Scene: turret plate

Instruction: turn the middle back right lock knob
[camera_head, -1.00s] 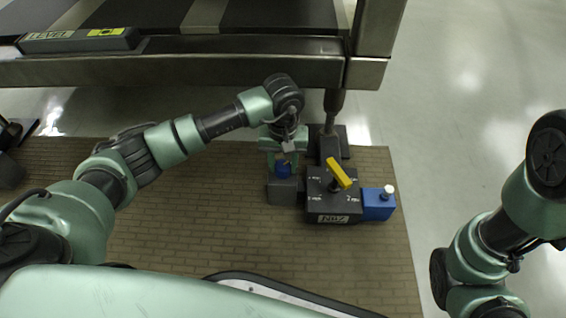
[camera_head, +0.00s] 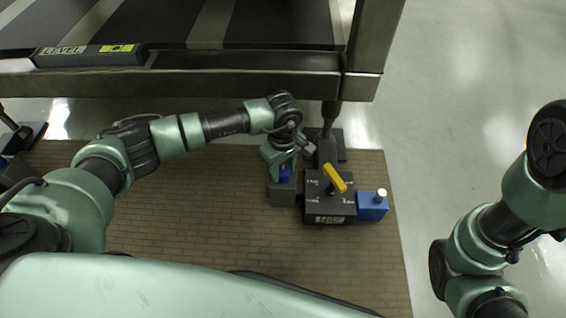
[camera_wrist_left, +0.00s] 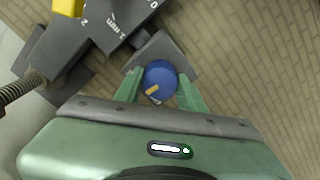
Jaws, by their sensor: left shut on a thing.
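A blue round lock knob (camera_wrist_left: 160,77) with a tan pointer mark sits on a grey block (camera_wrist_left: 157,45) in the left wrist view. The green fingers of my left gripper (camera_wrist_left: 160,88) stand on both sides of the knob, shut on it. In the head view the left gripper (camera_head: 284,172) reaches down over the grey block (camera_head: 283,194), and only a bit of blue shows under it. My right arm (camera_head: 490,235) is at the right edge; its gripper is out of the picture.
A dark box (camera_head: 330,209) with a yellow lever (camera_head: 335,178) and printed marks adjoins the block. A blue box (camera_head: 372,206) with a white knob is on its right. A steel frame (camera_head: 200,84) with a level (camera_head: 90,55) stands behind. Brick-patterned mat (camera_head: 200,235) is clear in front.

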